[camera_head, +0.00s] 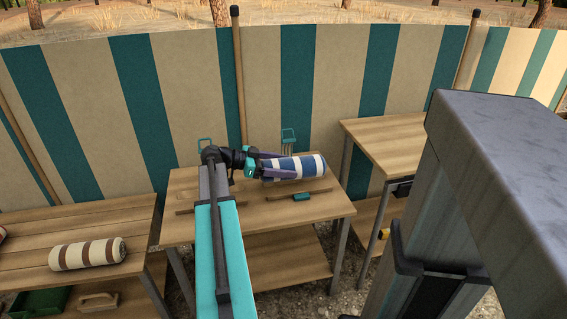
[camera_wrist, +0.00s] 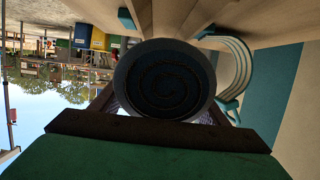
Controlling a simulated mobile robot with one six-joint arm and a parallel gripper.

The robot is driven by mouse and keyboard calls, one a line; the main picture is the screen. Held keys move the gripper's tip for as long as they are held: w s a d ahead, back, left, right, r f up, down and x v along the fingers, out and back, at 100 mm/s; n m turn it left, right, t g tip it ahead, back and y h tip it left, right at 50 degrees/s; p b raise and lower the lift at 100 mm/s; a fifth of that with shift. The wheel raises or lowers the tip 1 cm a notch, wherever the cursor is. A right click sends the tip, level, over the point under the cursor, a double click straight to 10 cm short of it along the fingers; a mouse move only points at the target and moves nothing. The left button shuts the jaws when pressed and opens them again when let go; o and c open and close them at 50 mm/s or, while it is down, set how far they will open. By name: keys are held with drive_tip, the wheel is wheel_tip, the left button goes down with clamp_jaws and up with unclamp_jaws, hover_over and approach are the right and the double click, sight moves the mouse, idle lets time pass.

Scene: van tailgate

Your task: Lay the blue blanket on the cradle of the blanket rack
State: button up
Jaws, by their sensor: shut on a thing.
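The blue blanket (camera_head: 308,166) is a roll with white stripes, lying roughly level over the middle table. My gripper (camera_head: 272,166) is shut on its left part. In the wrist view the blanket's dark spiral end (camera_wrist: 165,82) sits between my two fingers (camera_wrist: 163,108). I take this for the blanket rack. The blanket hides its lower part, and I cannot tell whether they touch.
The table (camera_head: 250,208) carries a thin dark wooden strip (camera_head: 320,192) and a small teal block (camera_head: 302,197) in front of the blanket. A teal hoop (camera_head: 204,142) stands at its back left. A brown-striped roll (camera_head: 88,254) lies on the left table. A striped windbreak (camera_head: 265,85) closes the back.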

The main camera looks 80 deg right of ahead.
drive_tip(key=shift+f+b, duration=1.5)
drive_tip(key=shift+f, duration=0.75)
drive_tip(key=o, duration=1.4)
drive_tip(key=shift+f, duration=0.1)
drive_tip(key=p+v, duration=0.2)
drive_tip(key=v, duration=1.1)
drive_tip(key=shift+w+p, duration=0.3)
drive_tip(key=shift+w, duration=0.05)
drive_tip(key=shift+a+r, duration=0.1)
drive_tip(key=shift+r, duration=0.15)
